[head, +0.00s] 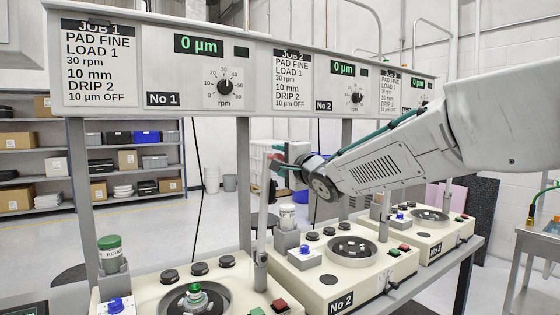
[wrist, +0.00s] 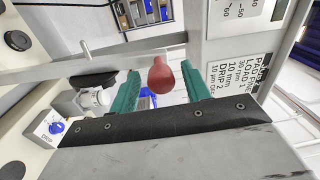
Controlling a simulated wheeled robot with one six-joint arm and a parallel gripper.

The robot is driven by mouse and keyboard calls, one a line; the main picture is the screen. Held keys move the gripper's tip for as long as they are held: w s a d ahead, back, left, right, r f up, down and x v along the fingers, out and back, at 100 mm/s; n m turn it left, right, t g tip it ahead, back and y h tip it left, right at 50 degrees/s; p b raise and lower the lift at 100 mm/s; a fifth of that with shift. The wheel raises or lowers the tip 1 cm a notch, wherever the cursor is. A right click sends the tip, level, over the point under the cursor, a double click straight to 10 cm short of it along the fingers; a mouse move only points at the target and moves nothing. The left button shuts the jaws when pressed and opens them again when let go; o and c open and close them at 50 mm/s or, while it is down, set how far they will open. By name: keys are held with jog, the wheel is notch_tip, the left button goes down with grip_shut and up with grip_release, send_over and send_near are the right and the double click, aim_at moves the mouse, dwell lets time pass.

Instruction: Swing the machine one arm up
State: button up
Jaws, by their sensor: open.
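Machine one (head: 140,292) is at the lower left in the head view. Its pale arm (head: 262,205) stands nearly upright from a grey post at the machine's right side. The arm also crosses the wrist view as a grey bar (wrist: 220,60). A red knob (wrist: 162,74) is on this bar, between the two teal fingers of my gripper (wrist: 160,88). A gap shows on both sides of the knob, so the fingers are open and not clamped on it. In the head view my gripper (head: 277,158) is at the arm's upper end, where the knob is small and partly hidden.
Machine two (head: 345,275) stands to the right of machine one, with another machine (head: 432,232) beyond. A sign panel (head: 215,75) with displays and dials spans above them on grey posts. Shelves (head: 95,165) with boxes stand far behind at left.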

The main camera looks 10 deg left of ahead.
jog(key=v, duration=0.7)
jog(key=shift+s+d, duration=0.25)
jog(key=shift+f, duration=0.1)
